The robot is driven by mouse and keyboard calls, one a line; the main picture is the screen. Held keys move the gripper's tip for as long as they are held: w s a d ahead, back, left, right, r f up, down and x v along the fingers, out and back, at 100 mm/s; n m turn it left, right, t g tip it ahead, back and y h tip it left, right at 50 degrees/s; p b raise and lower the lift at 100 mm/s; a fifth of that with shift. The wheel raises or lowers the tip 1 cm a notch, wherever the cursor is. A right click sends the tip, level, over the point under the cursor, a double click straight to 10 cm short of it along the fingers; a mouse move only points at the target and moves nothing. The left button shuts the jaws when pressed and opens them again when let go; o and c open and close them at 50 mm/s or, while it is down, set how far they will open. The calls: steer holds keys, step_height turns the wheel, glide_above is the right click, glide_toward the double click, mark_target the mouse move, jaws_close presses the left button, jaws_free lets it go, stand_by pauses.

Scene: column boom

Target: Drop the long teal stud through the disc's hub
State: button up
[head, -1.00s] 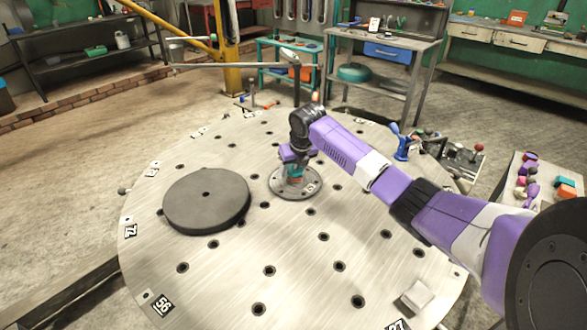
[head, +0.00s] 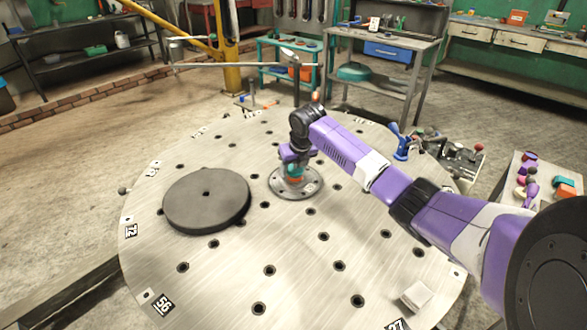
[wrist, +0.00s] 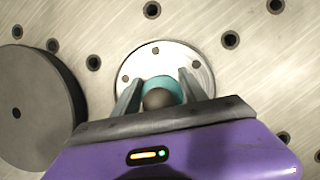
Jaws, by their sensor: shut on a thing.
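A teal stud (wrist: 165,84) with a dark round end shows between the two grey fingers of my gripper (wrist: 160,85) in the wrist view. My gripper (head: 292,163) is shut on it, above or at the round metal flange plate (head: 310,187) in the middle of the big round table. The flange plate also shows in the wrist view (wrist: 125,63). The stud's lower end is hidden, so I cannot tell whether it touches the plate. A thick dark grey disc (head: 206,200) with a small centre hole lies flat on the table to the left, apart from my gripper; it also shows in the wrist view (wrist: 35,105).
The round brushed-metal table (head: 300,260) has several dark holes and numbered tags at its rim. A pale block (head: 415,296) lies near the front right edge. A blue upright tool (head: 401,143) stands at the right rim. A side table (head: 545,190) holds several coloured parts.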

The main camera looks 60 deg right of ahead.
steer(key=shift+f, duration=0.35)
stand_by(0.4)
steer(key=o, duration=1.1)
steer(key=shift+r+p, duration=2.95)
steer(key=shift+r, duration=0.85)
steer(key=o, duration=0.6)
